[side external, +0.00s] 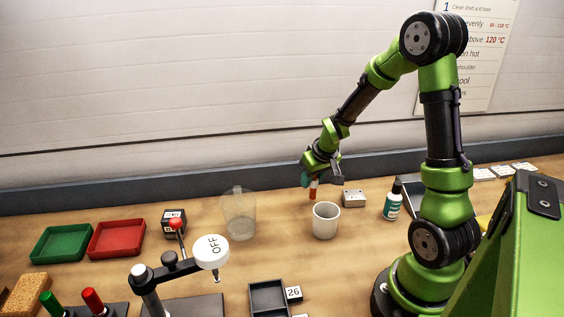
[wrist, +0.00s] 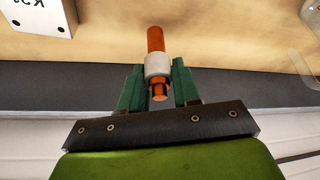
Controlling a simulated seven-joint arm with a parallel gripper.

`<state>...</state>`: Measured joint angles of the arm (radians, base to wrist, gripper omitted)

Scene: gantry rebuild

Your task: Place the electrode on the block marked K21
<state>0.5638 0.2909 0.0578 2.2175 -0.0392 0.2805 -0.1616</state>
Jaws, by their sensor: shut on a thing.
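My gripper (side external: 312,178) is shut on the electrode (side external: 313,190), an orange rod with a pale collar. In the wrist view the green fingers of my gripper (wrist: 158,88) close on the electrode (wrist: 156,42) at its collar. The electrode is held above the bench, behind the white cup in the side view. A pale block (side external: 354,199) stands on the bench just right of it. In the wrist view a white block (wrist: 38,14) shows at the upper left, cut off by the frame; its upside-down mark starts with K2, the rest unclear.
A white cup (side external: 326,220) stands in front of my gripper. A green-labelled bottle (side external: 393,201) stands to the right. Red (side external: 117,240) and green trays (side external: 62,243) lie far left.

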